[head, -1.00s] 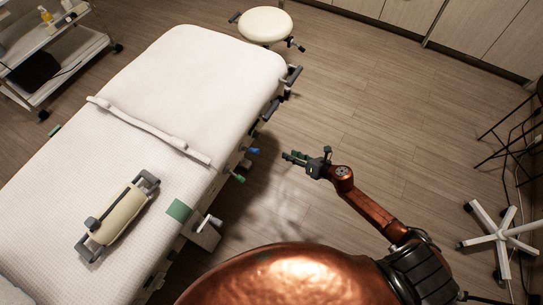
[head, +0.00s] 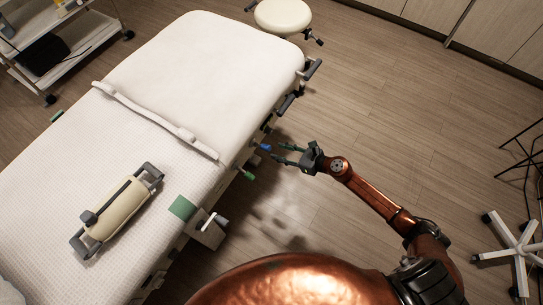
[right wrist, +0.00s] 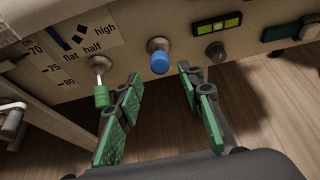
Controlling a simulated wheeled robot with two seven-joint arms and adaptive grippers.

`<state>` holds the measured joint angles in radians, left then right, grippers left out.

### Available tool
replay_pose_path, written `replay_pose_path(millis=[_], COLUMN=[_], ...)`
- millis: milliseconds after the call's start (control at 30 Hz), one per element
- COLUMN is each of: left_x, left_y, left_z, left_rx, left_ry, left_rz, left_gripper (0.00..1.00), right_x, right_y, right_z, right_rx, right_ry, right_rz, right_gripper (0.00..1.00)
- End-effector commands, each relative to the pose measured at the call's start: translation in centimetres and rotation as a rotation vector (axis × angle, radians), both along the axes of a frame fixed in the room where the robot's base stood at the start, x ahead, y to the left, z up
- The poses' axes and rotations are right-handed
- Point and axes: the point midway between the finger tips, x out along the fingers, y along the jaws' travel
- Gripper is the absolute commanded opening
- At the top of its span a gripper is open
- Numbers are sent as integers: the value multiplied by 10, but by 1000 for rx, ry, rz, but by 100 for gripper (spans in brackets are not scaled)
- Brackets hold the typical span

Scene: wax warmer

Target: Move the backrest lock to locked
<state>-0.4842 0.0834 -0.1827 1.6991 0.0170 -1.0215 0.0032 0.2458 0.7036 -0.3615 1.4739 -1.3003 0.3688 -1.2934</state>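The treatment bed's side panel (right wrist: 125,55) carries several controls. A blue knob (right wrist: 160,62) on a round metal mount sticks out of it; it also shows in the head view (head: 264,147). Left of it, a metal lever with a green grip (right wrist: 101,96) hangs down near a label reading high, half, flat; the grip shows in the head view (head: 248,175). I cannot tell from any label which is the backrest lock. My right gripper (head: 283,154) is open and empty. In the right wrist view its green-padded fingers (right wrist: 160,76) point at the blue knob, one each side, apart from it.
A small dark knob (right wrist: 216,52) and a green-lit level (right wrist: 205,24) sit right of the blue knob. A cream bolster (head: 117,209) lies on the bed. A stool (head: 283,16) stands beyond the bed's far end.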

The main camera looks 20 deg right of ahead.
Motion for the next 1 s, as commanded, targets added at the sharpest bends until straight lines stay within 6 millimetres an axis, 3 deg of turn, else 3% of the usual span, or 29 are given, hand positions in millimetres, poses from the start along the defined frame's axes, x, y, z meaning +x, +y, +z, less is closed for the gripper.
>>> replay_pose_path(millis=[600,1000], left_x=[12,5], left_y=[-9,-9], left_z=[28,22], left_rx=[-10,-10], left_ry=[0,12], left_rz=[0,0], left_gripper=[40,40], right_x=[30,35], right_y=[24,27], right_z=[-18,-19], right_rx=[0,0], right_ry=[1,0], right_rz=[0,-1], right_gripper=[35,35])
